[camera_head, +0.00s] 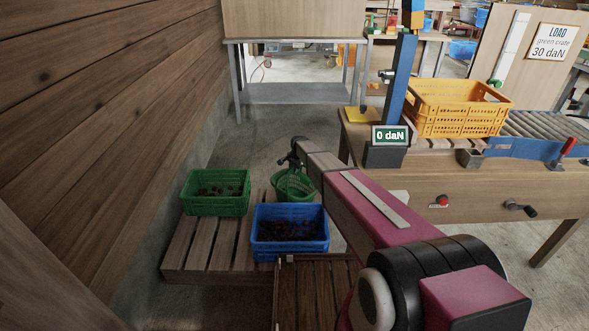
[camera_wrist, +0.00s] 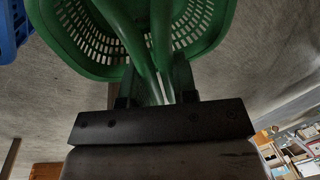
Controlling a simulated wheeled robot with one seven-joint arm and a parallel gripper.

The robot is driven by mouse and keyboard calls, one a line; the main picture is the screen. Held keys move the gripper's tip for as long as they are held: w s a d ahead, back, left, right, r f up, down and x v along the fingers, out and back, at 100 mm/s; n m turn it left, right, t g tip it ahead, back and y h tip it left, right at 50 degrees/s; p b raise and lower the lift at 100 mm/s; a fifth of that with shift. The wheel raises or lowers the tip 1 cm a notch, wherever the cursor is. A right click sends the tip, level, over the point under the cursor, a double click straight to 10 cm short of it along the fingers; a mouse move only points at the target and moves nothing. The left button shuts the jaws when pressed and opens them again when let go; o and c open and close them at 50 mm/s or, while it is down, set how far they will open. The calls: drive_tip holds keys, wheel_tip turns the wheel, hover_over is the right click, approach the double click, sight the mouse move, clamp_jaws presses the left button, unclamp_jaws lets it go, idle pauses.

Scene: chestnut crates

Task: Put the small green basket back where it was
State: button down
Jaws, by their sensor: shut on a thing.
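The small green basket (camera_head: 294,186) is in the head view, behind the blue crate and to the right of the green crate. My gripper (camera_head: 297,158) is above it at the end of my arm. In the wrist view the basket (camera_wrist: 85,35) fills the top, with its slotted wall and handle showing. My gripper (camera_wrist: 157,85) is shut on the basket's green handle. The basket's base is partly hidden by the blue crate, so I cannot tell whether it touches the pallet or hangs above it.
A wooden pallet (camera_head: 178,252) bears a green crate (camera_head: 217,206) and a blue crate (camera_head: 290,246), both with dark contents. A wooden wall (camera_head: 90,110) bounds the left. At right, a bench (camera_head: 450,182) holds a yellow crate (camera_head: 458,122) and a display reading 0 daN (camera_head: 390,136).

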drive_tip(key=c, duration=0.9)
unclamp_jaws()
drive_tip(key=shift+f, duration=0.1)
drive_tip(key=v, duration=1.2)
